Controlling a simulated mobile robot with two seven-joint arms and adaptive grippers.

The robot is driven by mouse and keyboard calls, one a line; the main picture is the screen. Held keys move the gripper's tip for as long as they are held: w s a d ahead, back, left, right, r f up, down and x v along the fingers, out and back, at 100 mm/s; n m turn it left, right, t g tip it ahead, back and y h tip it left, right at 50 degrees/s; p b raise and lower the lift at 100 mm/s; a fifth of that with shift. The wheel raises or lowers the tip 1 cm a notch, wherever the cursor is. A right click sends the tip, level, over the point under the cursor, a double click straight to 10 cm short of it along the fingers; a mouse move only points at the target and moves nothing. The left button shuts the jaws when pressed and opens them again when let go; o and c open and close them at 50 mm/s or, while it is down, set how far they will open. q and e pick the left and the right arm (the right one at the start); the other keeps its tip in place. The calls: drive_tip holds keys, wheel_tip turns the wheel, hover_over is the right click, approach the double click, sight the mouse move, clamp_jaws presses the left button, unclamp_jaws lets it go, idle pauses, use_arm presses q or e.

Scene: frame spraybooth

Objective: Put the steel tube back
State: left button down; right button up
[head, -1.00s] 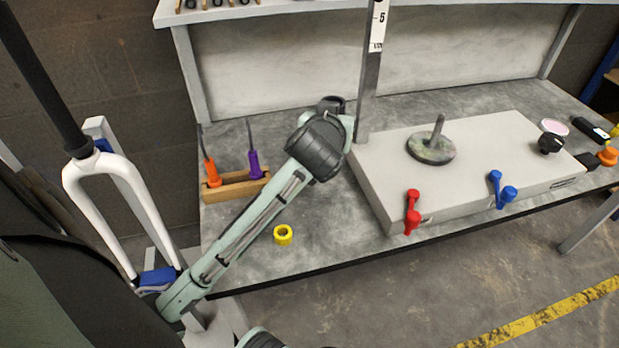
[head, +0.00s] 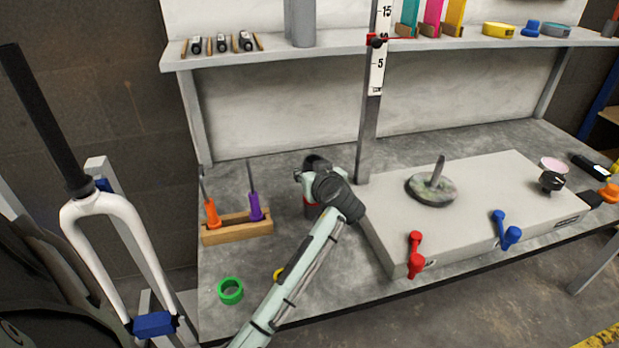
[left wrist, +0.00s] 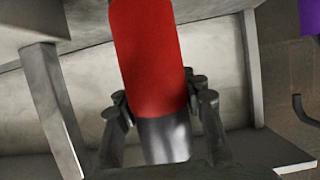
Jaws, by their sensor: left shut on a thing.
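My left gripper (head: 313,188) is over the back of the bench, left of the grey metal post. In the left wrist view its fingers (left wrist: 160,110) are shut on a cylinder, which I take for the steel tube (left wrist: 165,138). The tube has a long red section (left wrist: 148,55) and a bare steel section at the fingers. In the head view only a little red (head: 312,206) shows beside the gripper; the wrist hides most of the tube. I cannot tell whether it touches the bench. My right gripper is not in view.
A grey box (head: 470,180) with red and blue levers stands right of my arm. A wooden rack (head: 237,230) with two handled tools is left. A green ring (head: 230,291) lies in front. The shelf (head: 345,50) above bears grey cylinders (head: 301,25). A white fork (head: 100,215) stands far left.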

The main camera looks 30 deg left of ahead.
use_arm(q)
drive_tip(key=shift+f, duration=0.8)
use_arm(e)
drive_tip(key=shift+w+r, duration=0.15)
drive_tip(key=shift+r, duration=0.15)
use_arm(q)
drive_tip(key=shift+f, duration=0.2)
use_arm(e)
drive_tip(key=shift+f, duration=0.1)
use_arm(q)
drive_tip(key=c, duration=0.9)
unclamp_jaws()
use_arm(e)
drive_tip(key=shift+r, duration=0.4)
